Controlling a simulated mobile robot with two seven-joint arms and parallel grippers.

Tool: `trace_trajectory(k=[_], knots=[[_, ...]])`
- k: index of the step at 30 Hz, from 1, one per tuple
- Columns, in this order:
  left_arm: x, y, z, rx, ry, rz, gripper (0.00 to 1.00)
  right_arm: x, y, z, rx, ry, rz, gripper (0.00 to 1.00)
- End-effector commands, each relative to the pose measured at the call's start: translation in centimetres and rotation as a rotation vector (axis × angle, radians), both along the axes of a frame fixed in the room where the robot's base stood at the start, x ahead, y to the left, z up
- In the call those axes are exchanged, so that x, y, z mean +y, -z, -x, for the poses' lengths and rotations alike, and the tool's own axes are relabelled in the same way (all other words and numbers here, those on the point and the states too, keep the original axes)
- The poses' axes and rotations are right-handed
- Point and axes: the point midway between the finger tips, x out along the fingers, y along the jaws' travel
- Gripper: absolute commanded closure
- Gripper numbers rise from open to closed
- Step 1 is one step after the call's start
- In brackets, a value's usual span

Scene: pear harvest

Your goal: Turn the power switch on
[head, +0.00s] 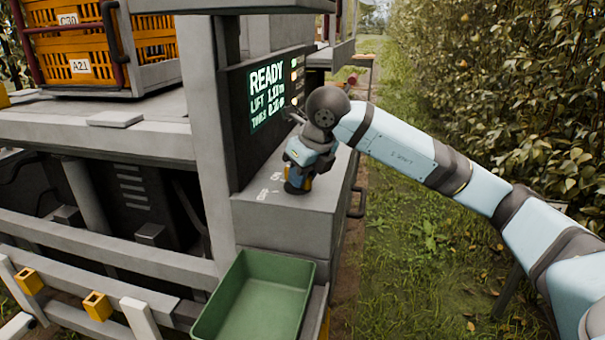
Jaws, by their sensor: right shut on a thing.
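The grey control console (285,225) stands at the machine's post, with a lit screen (268,90) above it that reads READY in green, with lift and tools lines below. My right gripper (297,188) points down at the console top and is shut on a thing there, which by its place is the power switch. The gripper covers the switch, so its position cannot be seen. Small white labels (263,194) lie on the console top just left of the gripper. My left gripper is not in view.
An empty green tray (258,312) sits below the console's front. Orange crates (75,55) stand on the machine's upper deck at left. A handle (357,203) sticks out at the console's right side. A grass lane (400,260) and a leafy hedge (510,80) are at right.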

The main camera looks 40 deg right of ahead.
Motion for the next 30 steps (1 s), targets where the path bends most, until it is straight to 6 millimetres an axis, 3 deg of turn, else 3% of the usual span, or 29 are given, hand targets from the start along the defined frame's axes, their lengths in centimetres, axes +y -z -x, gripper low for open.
trace_trajectory(k=[6,7,9,10,20,23,30], knots=[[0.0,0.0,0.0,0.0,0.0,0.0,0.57,0.0,0.1,0.0,0.002,0.001,0.0,1.0],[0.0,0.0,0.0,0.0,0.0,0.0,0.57,0.0,0.1,0.0,0.002,0.001,0.0,0.72],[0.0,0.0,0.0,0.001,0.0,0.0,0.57,0.0,0.0,0.0,0.002,0.001,0.0,0.56],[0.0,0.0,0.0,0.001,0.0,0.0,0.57,0.0,0.0,0.0,0.001,0.001,0.0,0.53],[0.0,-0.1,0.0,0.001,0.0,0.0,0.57,0.0,-0.4,0.1,0.0,0.0,0.0,0.53],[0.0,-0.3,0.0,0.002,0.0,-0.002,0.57,-0.1,-1.6,0.6,-0.001,0.0,0.001,0.53],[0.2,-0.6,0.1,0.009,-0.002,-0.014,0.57,-0.5,-6.6,2.5,-0.004,0.001,0.001,0.53]])
